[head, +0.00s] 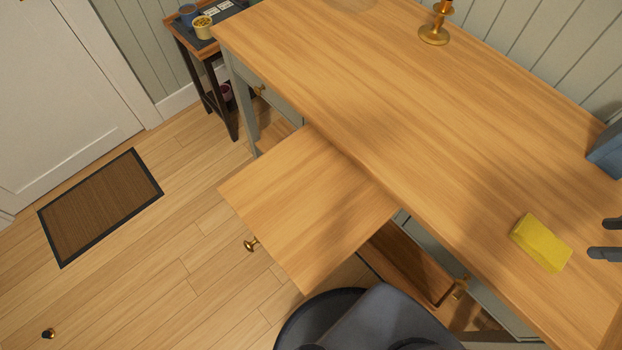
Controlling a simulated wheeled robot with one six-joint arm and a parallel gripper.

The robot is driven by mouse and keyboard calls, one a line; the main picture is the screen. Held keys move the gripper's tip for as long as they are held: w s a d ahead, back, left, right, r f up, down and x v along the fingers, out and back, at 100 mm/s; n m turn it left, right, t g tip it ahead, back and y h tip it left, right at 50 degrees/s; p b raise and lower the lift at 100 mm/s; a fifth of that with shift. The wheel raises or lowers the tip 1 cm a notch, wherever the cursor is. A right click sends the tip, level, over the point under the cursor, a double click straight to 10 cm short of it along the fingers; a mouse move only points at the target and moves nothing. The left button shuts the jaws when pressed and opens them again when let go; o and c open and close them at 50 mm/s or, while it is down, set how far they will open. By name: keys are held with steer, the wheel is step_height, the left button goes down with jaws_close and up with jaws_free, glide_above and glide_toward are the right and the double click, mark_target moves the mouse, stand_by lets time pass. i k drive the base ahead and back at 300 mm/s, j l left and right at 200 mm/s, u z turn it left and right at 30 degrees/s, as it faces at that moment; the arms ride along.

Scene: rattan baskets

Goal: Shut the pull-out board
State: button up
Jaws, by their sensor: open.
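The pull-out board (310,208) is a flat wooden leaf that sticks far out from under the front edge of the desk top (400,110). A small brass knob (251,244) sits on its outer front edge. The board's upper face is bare. My gripper (606,239) shows only as two dark fingertips at the right edge of the head view. They are apart, with nothing seen between them. They are above the desk top, to the right of a yellow block and well away from the board. The rest of my gripper is out of frame.
An open wooden drawer (405,265) shows below and right of the board. On the desk are the yellow block (541,242), a brass candlestick (434,34) and a blue object (607,152). A doormat (100,205) lies at left; the floor between it and the board is clear.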

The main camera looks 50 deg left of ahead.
mark_target(307, 203)
steer(key=u, duration=2.85)
steer(key=k+u, duration=0.1)
steer(key=k+j, duration=0.05)
steer(key=k, duration=0.05)
